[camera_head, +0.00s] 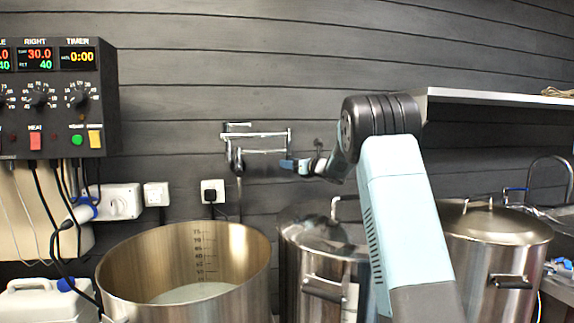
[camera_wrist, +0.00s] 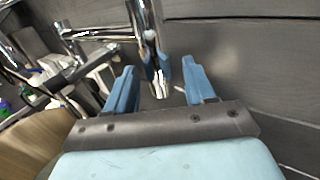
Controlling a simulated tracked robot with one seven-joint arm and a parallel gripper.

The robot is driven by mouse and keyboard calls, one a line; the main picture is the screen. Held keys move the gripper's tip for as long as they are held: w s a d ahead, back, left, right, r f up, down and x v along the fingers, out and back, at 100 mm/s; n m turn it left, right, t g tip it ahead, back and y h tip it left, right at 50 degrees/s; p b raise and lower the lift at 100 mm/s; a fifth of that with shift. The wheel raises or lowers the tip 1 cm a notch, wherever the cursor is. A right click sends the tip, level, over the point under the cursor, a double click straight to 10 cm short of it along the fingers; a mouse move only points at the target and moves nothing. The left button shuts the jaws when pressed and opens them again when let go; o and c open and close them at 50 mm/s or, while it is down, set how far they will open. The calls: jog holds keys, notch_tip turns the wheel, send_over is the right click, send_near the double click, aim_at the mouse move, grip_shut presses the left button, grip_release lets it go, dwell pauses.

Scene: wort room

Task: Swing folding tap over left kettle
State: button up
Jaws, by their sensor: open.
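The chrome folding tap (camera_head: 255,141) is fixed to the dark plank wall, folded in a jointed arm above and between two kettles. The left kettle (camera_head: 235,243) is a big open steel pot with level marks and pale liquid inside. My gripper (camera_head: 287,164) is open at the right end of the tap. In the wrist view my gripper (camera_wrist: 160,66) has its two blue fingers spread either side of a chrome pipe of the tap (camera_wrist: 142,20); I cannot tell if they touch it. A golden curved surface (camera_wrist: 35,140) at lower left looks like the left kettle.
A lidded kettle (camera_head: 310,240) stands in the middle, partly behind my arm, and another lidded kettle (camera_head: 500,235) stands right. A control box (camera_head: 60,100) hangs at upper left with cables below. A shelf (camera_head: 480,98) juts out at upper right.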

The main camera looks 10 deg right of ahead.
jog(key=shift+x, duration=0.95)
jog(key=shift+c, duration=0.4)
grip_shut()
